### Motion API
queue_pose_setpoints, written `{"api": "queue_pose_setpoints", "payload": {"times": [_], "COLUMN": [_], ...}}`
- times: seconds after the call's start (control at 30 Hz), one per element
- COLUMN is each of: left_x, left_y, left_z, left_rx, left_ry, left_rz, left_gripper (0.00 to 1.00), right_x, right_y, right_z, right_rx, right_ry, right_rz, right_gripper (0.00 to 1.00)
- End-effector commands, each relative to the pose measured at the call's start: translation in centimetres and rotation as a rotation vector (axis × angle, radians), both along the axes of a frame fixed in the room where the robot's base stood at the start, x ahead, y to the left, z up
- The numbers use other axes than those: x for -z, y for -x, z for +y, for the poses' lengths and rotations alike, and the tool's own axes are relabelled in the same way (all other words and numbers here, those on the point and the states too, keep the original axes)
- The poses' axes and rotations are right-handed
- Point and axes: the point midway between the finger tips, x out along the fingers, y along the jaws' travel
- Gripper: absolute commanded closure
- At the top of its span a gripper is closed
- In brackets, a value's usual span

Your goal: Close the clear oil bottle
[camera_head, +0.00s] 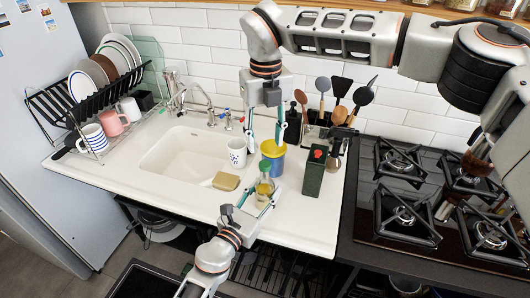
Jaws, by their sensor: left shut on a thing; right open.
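The clear oil bottle (264,188) stands upright near the front of the white counter, with yellowish oil inside and a greenish top. I cannot tell whether its cap is on or open. My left gripper (257,201) comes from the front edge and is shut on the lower part of the bottle, partly hiding it. My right gripper (266,147) points down from above, open, with its fingers apart. It is above and slightly behind the bottle's top, in front of a yellow and blue container in this view.
The yellow and blue container (273,157) is just behind the bottle. Utensils stand behind; the gas hob (440,205) is far right.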

Motion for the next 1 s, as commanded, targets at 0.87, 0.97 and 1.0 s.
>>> {"api": "queue_pose_setpoints", "payload": {"times": [0.87,0.97,1.0], "left_x": [0.1,0.0,0.0], "left_y": [0.0,0.0,0.0], "left_z": [0.0,0.0,0.0], "left_rx": [0.000,0.000,0.000], "left_ry": [-0.001,0.000,0.000], "left_rz": [0.000,0.001,0.001], "left_gripper": [0.40,0.40,0.40], "right_x": [-4.7,-4.7,-4.7], "right_y": [0.0,0.0,0.0], "right_z": [0.0,0.0,0.0], "right_rx": [-0.001,-0.001,-0.001], "right_ry": [0.000,0.000,0.000], "right_rz": [0.000,0.000,0.000], "right_gripper": [0.59,0.59,0.59]}}
